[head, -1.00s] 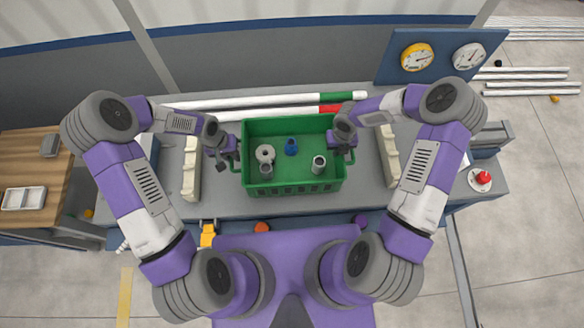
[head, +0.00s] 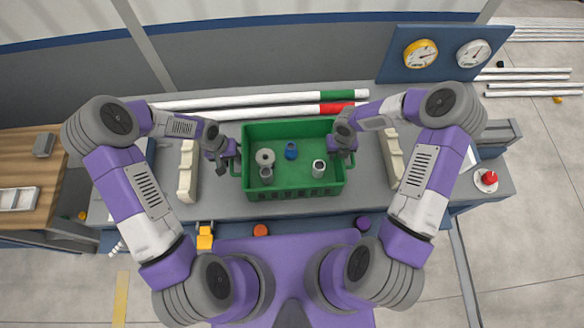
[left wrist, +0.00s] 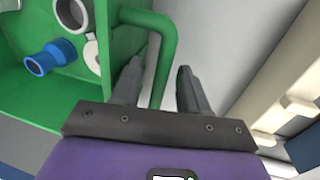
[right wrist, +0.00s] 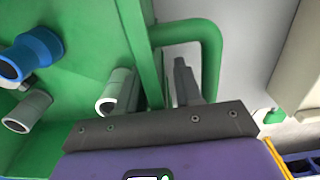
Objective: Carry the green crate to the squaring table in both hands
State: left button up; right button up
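The green crate (head: 293,190) stands on the grey bench in front of me. It holds a blue fitting (head: 291,150), a pale ring (head: 265,157) and grey pipe pieces (head: 318,169). My left gripper (left wrist: 160,85) is at the crate's left end. Its fingers are apart, with the green handle (left wrist: 163,45) between them and a gap beside one finger. My right gripper (right wrist: 158,85) is at the right end with its fingers apart. There the handle (right wrist: 211,55) shows just right of one finger; I cannot tell whether they touch. No table is clearly recognisable as the squaring table.
White pipes with green and red bands (head: 338,108) lie behind the crate. Cream notched blocks stand left (head: 187,172) and right (head: 393,155) of it. A red button (head: 489,177) is at the bench's right end. A wooden-topped table (head: 40,170) stands at far left.

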jog(key=shift+r, duration=0.1)
pick_arm(q)
notch_tip(320, 180, up, 12)
jog(key=a, duration=0.2)
jog(key=shift+a, duration=0.15)
pick_arm(e)
notch_tip(320, 180, up, 12)
jog(key=shift+f, duration=0.1)
dwell(0.4)
pick_arm(q)
jog(key=shift+f, duration=0.1)
dwell(0.4)
